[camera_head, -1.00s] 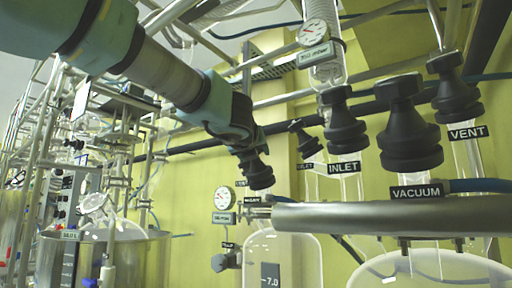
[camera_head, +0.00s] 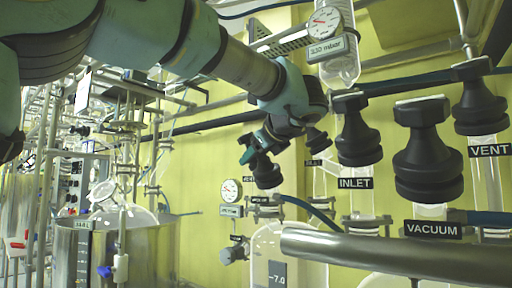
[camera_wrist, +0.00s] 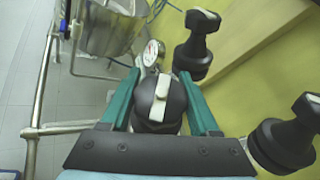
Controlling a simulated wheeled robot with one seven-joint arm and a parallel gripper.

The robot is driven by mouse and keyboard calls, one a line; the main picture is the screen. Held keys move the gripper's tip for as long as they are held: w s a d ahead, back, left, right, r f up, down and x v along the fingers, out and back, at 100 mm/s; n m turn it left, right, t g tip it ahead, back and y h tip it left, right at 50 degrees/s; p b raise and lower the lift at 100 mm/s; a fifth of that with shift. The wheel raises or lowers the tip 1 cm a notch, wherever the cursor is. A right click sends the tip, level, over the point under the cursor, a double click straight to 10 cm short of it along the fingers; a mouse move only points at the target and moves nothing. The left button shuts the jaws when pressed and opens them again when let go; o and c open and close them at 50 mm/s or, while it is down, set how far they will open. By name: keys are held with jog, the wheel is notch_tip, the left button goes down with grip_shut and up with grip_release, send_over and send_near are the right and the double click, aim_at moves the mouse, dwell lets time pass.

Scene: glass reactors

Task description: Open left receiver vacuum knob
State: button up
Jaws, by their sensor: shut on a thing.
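A black knob with a pale stripe on its top (camera_wrist: 160,98) sits between the two green fingers of my gripper (camera_wrist: 160,76) in the wrist view. The fingers are shut on its sides. In the head view my gripper (camera_head: 256,150) is at the black knob (camera_head: 266,174) above the far left glass vessel (camera_head: 262,240). The small label below this knob is partly hidden and I cannot read it. Another knob (camera_head: 428,150), above a VACUUM label (camera_head: 433,229), stands apart at the near right.
Close to the held knob stand a small black knob (camera_head: 316,138) and the INLET knob (camera_head: 355,130). The VENT knob (camera_head: 480,98) is at the far right. Pressure gauges (camera_head: 325,22) (camera_head: 231,190) and a thick metal rail (camera_head: 400,255) surround the work area. Steel vessels stand at left.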

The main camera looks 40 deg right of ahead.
dwell(0.4)
jog(key=shift+n, duration=0.3)
jog(key=o, duration=1.4)
notch_tip(320, 180, up, 10)
jog(key=shift+r+p, duration=0.1)
jog(key=shift+p, duration=0.2)
